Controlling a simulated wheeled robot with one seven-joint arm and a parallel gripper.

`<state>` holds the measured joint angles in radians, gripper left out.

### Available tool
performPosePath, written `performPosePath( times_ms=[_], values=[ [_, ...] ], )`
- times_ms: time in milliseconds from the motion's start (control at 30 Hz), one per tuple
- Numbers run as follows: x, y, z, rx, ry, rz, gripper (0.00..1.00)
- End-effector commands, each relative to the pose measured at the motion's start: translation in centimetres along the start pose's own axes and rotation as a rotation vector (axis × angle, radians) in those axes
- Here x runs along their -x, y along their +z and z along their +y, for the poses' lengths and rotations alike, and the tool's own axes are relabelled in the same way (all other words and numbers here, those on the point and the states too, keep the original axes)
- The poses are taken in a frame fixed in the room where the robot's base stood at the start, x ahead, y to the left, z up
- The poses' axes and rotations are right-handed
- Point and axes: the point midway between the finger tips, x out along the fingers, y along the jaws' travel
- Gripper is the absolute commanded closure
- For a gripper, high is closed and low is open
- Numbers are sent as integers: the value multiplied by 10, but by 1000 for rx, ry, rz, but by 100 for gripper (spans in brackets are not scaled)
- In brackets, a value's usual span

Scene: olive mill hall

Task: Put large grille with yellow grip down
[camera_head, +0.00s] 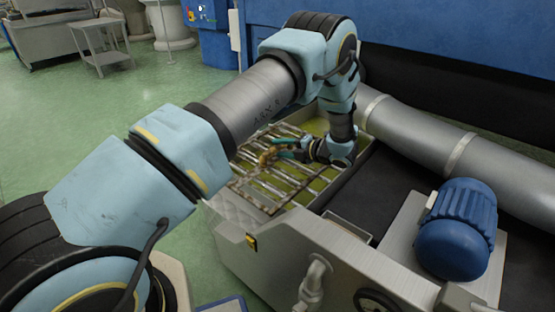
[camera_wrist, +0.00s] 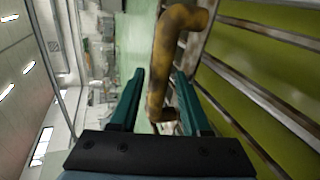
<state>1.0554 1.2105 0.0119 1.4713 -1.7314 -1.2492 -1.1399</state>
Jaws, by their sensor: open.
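The large grille (camera_head: 268,188) is a frame of metal bars lying over the open tank at the left end of the machine. Its worn yellow grip (camera_head: 265,157) stands at its far left side. My gripper (camera_head: 276,154) is at the grip, reaching in from the right. In the wrist view the teal fingers of my gripper (camera_wrist: 160,76) are apart, with the yellow-brown grip (camera_wrist: 165,58) between them. I cannot tell whether either finger touches it. The grille's bars (camera_wrist: 265,96) run along the right of that view. My arm hides part of the grille's far side.
Yellow-green liquid or surface (camera_wrist: 280,45) shows beneath the bars. A blue motor (camera_head: 457,230) and a thick grey pipe (camera_head: 430,132) are to the right. A blue machine (camera_head: 445,40) stands behind. Green floor (camera_head: 50,115) is open at left, with a small metal cart (camera_head: 100,45).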

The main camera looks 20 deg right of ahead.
Motion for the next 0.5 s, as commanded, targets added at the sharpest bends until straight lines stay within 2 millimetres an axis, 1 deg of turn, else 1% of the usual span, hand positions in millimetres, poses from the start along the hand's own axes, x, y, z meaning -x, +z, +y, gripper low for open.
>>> performPosePath(
  times_ms=[100,500],
  values=[
    [0,0,0,0,0,0,53],
    [1,0,0,0,1,0,98]
  ],
)
